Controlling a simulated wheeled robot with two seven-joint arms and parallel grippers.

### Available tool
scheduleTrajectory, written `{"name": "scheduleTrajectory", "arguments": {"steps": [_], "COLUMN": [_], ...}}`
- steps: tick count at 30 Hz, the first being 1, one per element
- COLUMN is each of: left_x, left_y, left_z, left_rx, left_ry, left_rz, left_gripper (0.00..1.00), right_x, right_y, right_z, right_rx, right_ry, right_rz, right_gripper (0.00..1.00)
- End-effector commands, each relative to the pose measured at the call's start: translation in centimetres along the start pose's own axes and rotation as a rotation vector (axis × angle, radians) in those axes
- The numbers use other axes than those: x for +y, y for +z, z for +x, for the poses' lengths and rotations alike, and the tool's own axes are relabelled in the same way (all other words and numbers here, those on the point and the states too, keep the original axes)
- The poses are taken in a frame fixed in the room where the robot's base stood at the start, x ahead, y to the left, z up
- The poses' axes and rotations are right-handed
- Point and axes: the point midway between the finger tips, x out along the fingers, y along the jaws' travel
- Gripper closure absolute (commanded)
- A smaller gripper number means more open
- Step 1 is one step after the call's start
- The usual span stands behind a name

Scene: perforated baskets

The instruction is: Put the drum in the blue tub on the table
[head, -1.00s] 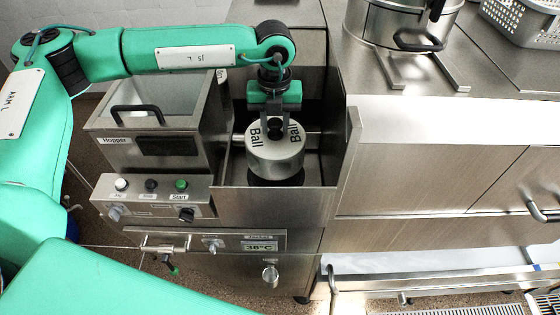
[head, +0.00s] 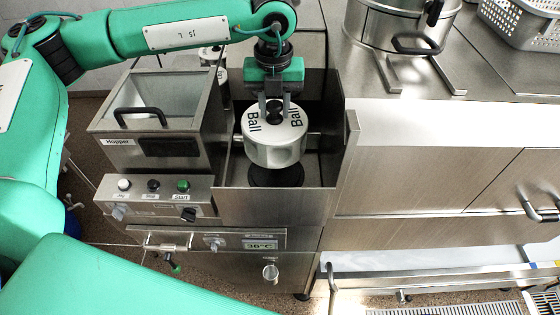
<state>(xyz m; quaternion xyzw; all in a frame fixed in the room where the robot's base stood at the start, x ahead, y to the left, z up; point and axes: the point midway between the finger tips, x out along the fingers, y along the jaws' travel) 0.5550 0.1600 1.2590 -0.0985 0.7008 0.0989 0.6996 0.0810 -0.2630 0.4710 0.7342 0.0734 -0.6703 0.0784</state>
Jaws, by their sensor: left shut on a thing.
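The drum (head: 275,150) is a silvery metal cylinder marked "Ball", with a black knob on top. My left gripper (head: 274,106) comes down from above and is shut on the drum at its knob. The drum hangs upright over a round black seat (head: 275,177) inside an open-fronted metal bay, with a small gap showing below it. The blue tub and its table are not in this view. My right gripper is not in view.
The metal bay wall (head: 348,150) stands close on the drum's right. A hopper (head: 155,115) and a button panel (head: 155,195) are at its left. A large pot (head: 385,35) and a perforated basket (head: 525,25) stand on the worktop at right.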

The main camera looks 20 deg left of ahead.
Motion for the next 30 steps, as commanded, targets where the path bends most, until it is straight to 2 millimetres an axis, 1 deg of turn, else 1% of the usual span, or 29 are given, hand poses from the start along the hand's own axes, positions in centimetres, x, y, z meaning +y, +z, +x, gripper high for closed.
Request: {"name": "scheduleTrajectory", "arguments": {"steps": [1,15,19,30], "left_x": [0.0,-0.1,0.0,0.0], "left_y": [-0.1,-0.8,-0.9,-1.0], "left_z": [-0.6,-3.8,-4.2,-4.2], "left_rx": [-0.002,-0.003,-0.002,-0.002], "left_ry": [-0.003,-0.004,-0.002,-0.002], "left_rz": [0.000,0.001,0.001,0.000], "left_gripper": [0.97,0.97,0.97,0.97], "right_x": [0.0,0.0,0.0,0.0], "right_y": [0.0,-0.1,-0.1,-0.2], "right_z": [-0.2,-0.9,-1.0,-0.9], "right_rx": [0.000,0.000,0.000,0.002], "right_ry": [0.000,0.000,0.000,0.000], "right_rz": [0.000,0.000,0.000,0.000], "right_gripper": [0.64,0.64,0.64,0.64]}}
